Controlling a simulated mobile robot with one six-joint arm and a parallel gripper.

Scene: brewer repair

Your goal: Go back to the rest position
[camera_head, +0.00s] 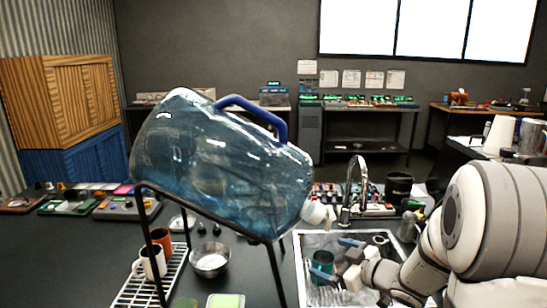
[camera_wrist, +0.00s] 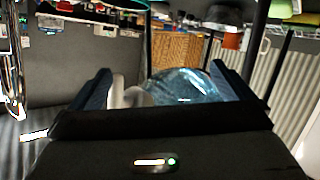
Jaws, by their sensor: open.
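My gripper (camera_head: 335,258) is open, with nothing held between its fingers. In the head view it is low over the sink (camera_head: 296,262), below and a little right of the jug's white spout (camera_head: 314,212). My arm reaches in from the right. In the wrist view, the fingers (camera_wrist: 160,78) stand apart on both sides. The blue water jug (camera_wrist: 185,84) and a pale, blurred piece of its spout (camera_wrist: 130,94) show in the gap between them. No contact with the jug shows.
The large clear-blue jug (camera_head: 215,160) lies tilted on a black metal stand (camera_head: 270,276). A tall curved tap (camera_head: 358,180) rises behind the sink. A teal cup (camera_head: 322,264) sits in the sink. Mugs (camera_head: 150,262) and a metal bowl (camera_head: 210,260) stand at left.

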